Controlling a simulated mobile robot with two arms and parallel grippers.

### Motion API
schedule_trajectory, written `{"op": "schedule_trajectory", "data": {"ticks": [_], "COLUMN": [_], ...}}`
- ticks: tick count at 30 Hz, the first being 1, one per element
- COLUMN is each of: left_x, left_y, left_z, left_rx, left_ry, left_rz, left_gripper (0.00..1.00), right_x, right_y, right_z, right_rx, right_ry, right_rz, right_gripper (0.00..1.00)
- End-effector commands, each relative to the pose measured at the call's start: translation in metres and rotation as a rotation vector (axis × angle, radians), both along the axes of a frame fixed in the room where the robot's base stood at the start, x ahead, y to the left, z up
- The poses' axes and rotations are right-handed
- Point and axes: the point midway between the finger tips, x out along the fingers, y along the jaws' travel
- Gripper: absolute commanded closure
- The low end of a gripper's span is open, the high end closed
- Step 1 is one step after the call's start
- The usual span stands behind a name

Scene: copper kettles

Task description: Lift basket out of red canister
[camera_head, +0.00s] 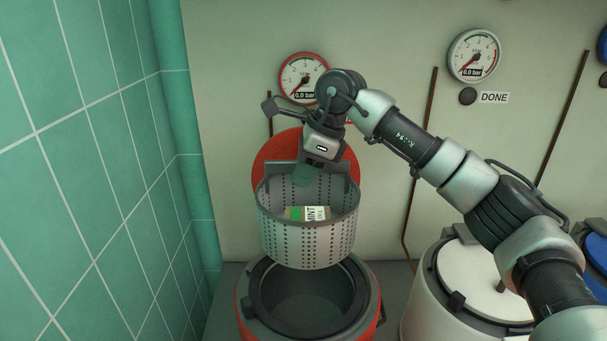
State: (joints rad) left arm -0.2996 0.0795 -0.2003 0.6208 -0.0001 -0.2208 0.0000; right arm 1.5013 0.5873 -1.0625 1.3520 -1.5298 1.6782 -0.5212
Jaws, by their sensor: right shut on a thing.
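The basket (306,238) is a grey perforated metal cylinder. It hangs upright above the open mouth of the red canister (365,322), with its bottom just over or near the canister's rim. A package with green and brown parts and a white label (308,213) lies inside the basket. My right gripper (318,170) is shut on the basket at its far rim; the fingertips are partly hidden by the gripper body. The canister's round red lid (275,157) stands raised behind the basket. My left gripper is not in view.
A white canister (475,275) with its lid closed stands at right, and a blue one (595,250) beyond it. A green tiled wall (80,150) is close at left. Gauges with red (304,78) and white (474,55) rims are on the back wall.

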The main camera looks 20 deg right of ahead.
Motion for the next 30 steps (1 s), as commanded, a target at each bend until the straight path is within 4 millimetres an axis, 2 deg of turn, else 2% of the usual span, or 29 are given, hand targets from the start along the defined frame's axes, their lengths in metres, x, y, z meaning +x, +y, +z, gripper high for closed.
{"op": "schedule_trajectory", "data": {"ticks": [1,21,30], "left_x": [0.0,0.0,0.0], "left_y": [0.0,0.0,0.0], "left_z": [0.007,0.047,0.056], "left_rx": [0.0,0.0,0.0], "left_ry": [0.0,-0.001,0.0], "left_rz": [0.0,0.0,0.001], "left_gripper": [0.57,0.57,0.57], "right_x": [0.0,0.0,0.0], "right_y": [0.0,0.0,0.0], "right_z": [0.009,0.06,0.072], "right_rx": [0.003,0.002,0.002], "right_ry": [-0.002,-0.003,-0.001], "right_rz": [0.001,0.0,0.0], "right_gripper": [1.0,1.0,1.0]}}
